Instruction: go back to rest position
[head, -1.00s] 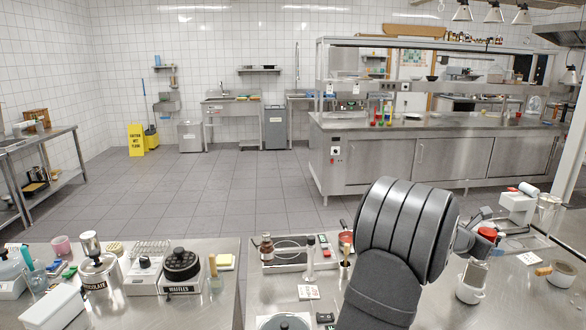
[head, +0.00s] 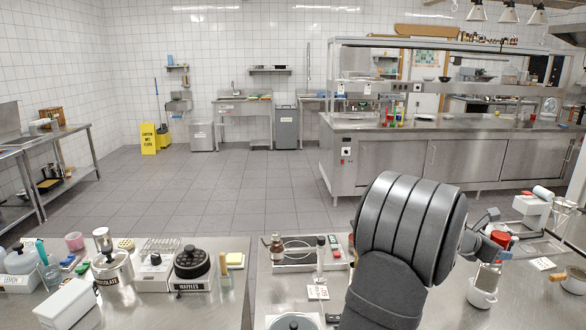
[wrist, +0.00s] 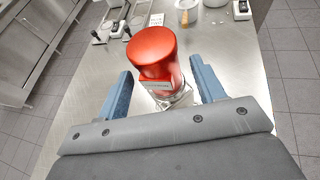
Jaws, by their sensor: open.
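My gripper (head: 490,236) is at the right of the head view, beyond my large dark arm link, above the right-hand steel counter (head: 385,320). In the wrist view my gripper (wrist: 161,72) has its two blue fingers wide apart. A red-topped object (wrist: 152,50) with a paler, shiny lower part stands between them, with a visible gap on each side. Its red top also shows beside the fingers in the head view (head: 501,238). Its base is partly hidden by my gripper body in the wrist view.
A white mug (head: 482,298) stands below my gripper. A pan (head: 574,279) lies to its right, and a tray (head: 290,267) with bottles lies to the left. Open tiled floor (head: 225,185) lies beyond.

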